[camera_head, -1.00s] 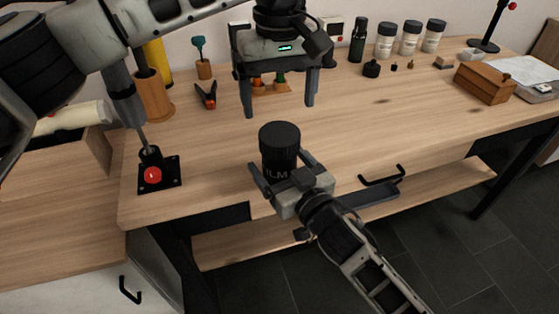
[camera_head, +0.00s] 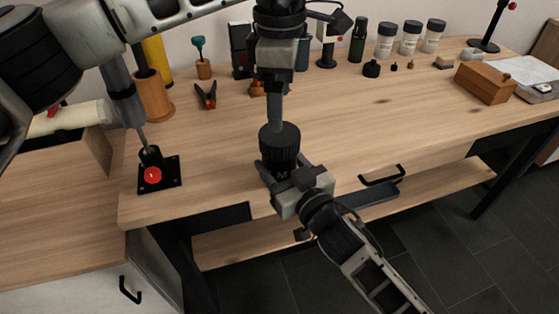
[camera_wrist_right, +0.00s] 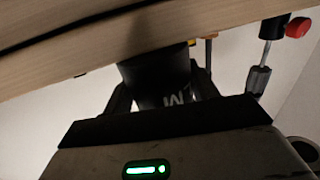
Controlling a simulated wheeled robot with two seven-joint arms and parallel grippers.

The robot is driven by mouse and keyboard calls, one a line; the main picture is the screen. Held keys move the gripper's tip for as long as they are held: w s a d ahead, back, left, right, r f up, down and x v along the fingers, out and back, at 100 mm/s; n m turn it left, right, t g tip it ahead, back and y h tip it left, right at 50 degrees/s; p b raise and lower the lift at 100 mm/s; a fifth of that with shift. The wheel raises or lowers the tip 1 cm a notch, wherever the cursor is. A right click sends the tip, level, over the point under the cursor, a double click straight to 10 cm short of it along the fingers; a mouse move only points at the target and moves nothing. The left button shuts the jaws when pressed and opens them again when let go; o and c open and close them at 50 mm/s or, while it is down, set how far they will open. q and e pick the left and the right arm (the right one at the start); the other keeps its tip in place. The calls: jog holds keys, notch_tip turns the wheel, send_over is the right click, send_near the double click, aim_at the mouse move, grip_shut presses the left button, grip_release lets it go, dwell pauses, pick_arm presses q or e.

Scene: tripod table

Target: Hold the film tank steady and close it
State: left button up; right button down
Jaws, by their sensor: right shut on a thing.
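The film tank (camera_head: 281,170) is a black upright cylinder with pale lettering, near the table's front edge. Its ribbed black lid (camera_head: 290,137) sits on top; I cannot tell how tightly. My right gripper (camera_head: 283,165) is shut on the tank's body from the front. In the right wrist view the tank (camera_wrist_right: 160,82) stands between the fingers. My left gripper (camera_head: 275,122) points down from above with its fingers seen edge-on, one behind the other. Its near fingertip reaches the lid's top edge in the picture. The gap between its fingers is hidden, and contact cannot be told.
A black base with a red button (camera_head: 153,175) stands left of the tank. Several jars (camera_head: 410,38) and a wooden box (camera_head: 485,82) are at the back right. The tabletop right of the tank is clear.

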aim_at(280, 135)
pick_arm(q)
jog(key=n, duration=1.4)
jog(key=shift+n, duration=0.3)
jog(key=n, duration=0.4)
jog(key=shift+f, duration=4.05)
